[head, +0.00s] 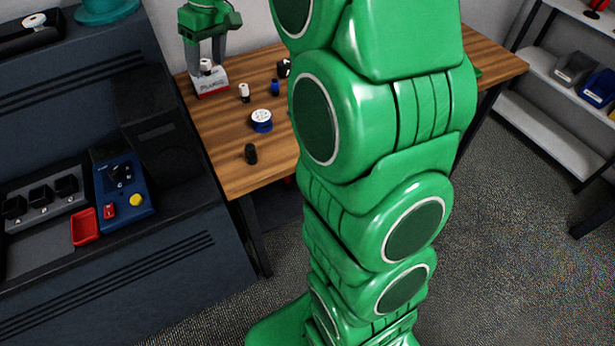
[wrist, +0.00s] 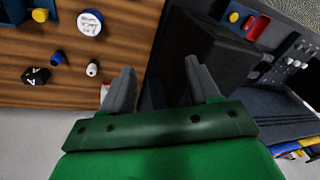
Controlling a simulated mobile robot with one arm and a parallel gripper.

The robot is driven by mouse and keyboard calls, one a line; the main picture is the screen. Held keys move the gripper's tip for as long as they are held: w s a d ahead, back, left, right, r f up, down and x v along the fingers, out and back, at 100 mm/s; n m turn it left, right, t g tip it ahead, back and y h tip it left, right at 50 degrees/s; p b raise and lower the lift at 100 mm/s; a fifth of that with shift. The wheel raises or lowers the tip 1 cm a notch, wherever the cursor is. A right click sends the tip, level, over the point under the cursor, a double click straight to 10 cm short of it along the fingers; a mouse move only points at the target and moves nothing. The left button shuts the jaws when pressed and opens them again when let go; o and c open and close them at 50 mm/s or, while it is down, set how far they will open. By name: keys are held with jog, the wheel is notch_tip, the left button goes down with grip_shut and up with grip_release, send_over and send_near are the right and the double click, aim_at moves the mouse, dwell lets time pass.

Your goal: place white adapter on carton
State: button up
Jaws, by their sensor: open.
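The carton (head: 211,86), a small white box with a red lower band, stands on the wooden table near its left edge. A small white adapter-like piece (head: 206,67) appears on top of the carton, seen between my fingers. Another small white piece with a dark end (head: 244,92) stands on the table right of the carton; it also shows in the wrist view (wrist: 92,68). My gripper (head: 206,62) is open and points down over the carton. In the wrist view my gripper (wrist: 160,80) has its fingers apart with nothing visible between them; the left finger hides most of the carton.
On the table (head: 235,165) are a blue-and-white spool (head: 261,121), a small blue piece (head: 275,87), a black cylinder (head: 251,154) and a black block (head: 284,68). A dark workbench (head: 130,255) with a red tray (head: 84,227) stands left. My arm covers the table's middle.

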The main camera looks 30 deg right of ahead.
jog(key=s+d+f+m+g+h, duration=0.1)
jog(key=s+f+m, duration=0.1)
jog(key=s, duration=1.7)
jog(key=s+d+f+m+g+h, duration=0.1)
jog(key=s+f+m, duration=0.2)
jog(key=s, duration=1.6)
jog(key=shift+s+d+f+h, duration=0.15)
jog(key=shift+d+f+h, duration=0.2)
jog(key=shift+f, duration=0.3)
